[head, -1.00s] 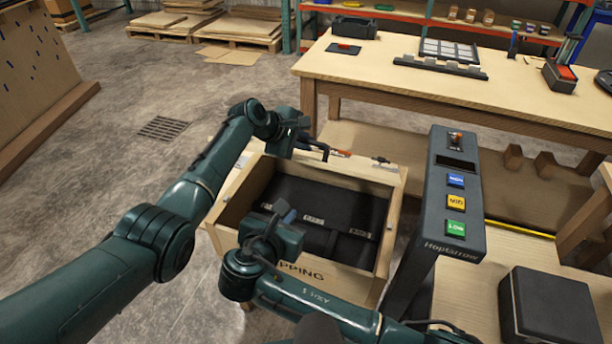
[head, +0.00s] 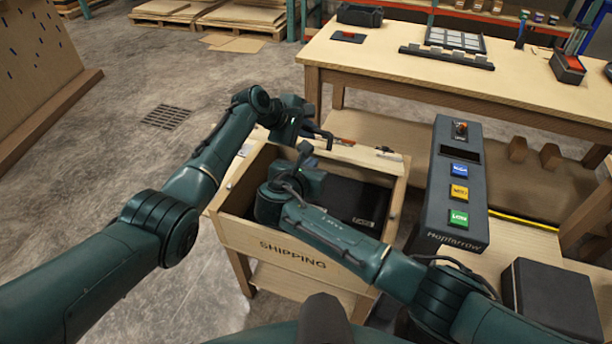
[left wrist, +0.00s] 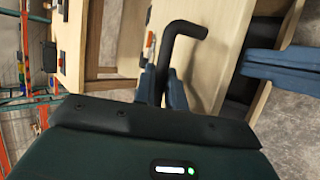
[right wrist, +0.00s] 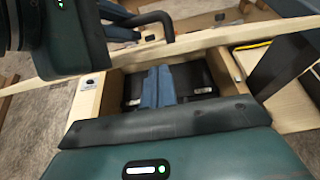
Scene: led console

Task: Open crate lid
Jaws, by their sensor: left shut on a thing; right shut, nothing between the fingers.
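The wooden crate marked SHIPPING (head: 228,226) stands open at the top in the head view, with dark labelled contents (head: 364,205) inside. The board along its far edge (head: 368,154) appears to be the raised lid, seen nearly edge-on. My left gripper (head: 310,131) is at that far side, shut on a black bent handle (left wrist: 186,28). The handle also shows in the right wrist view (right wrist: 150,19). My right gripper (head: 302,156) is over the crate opening. In the right wrist view its blue fingers (right wrist: 158,88) are shut and empty. My right arm hides much of the crate's interior.
A dark console (head: 422,190) with blue, yellow and green buttons stands close to the crate's right. A black box (head: 553,302) lies at the lower right. A workbench (head: 400,70) stands behind. Open floor (head: 110,180) lies to the left.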

